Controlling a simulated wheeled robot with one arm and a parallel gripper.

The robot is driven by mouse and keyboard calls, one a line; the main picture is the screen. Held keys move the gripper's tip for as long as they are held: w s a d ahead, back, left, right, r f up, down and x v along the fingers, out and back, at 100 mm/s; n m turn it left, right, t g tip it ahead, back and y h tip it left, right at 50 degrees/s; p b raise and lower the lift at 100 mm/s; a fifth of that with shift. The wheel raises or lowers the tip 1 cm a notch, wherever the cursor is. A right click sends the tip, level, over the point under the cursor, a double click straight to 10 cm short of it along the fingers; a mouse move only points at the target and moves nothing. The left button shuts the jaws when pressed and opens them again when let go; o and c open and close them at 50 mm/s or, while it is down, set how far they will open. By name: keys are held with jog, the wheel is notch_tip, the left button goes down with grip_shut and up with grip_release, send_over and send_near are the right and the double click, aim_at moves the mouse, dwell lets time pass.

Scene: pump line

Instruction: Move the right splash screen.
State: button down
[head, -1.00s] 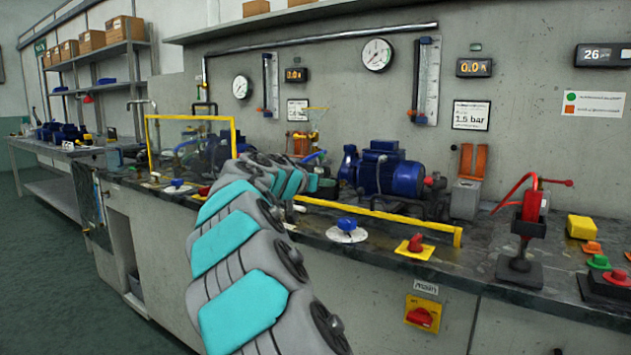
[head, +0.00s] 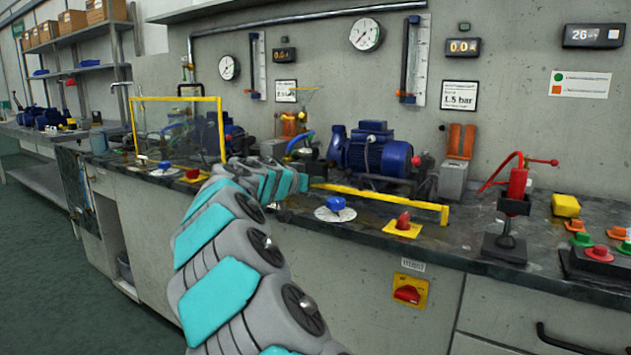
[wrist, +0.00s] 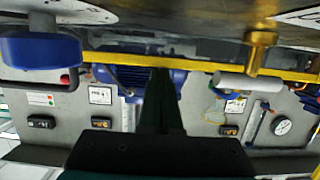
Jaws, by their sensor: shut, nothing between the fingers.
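The right splash screen shows as a low yellow bar (head: 405,200) along the bench, in front of the blue pump motor; no upright pane shows there. In the upside-down wrist view the yellow bar (wrist: 205,65) crosses the picture, with a bracket-like piece right of centre. My gripper (wrist: 162,75) is shut and empty, its dark fingertips close to the bar; I cannot tell whether they touch. The left splash screen (head: 222,130) stands upright with a yellow frame.
A blue knob (head: 336,203) and a red knob (head: 403,222) stand in front of the bar; the blue knob (wrist: 40,48) is also close in the wrist view. The blue pump motor (head: 375,150) is behind it. A red-handled stand (head: 515,200) is to the right.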

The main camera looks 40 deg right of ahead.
aim_at(321, 195)
jog(key=shift+f+b, duration=2)
jog(key=shift+f, duration=0.15)
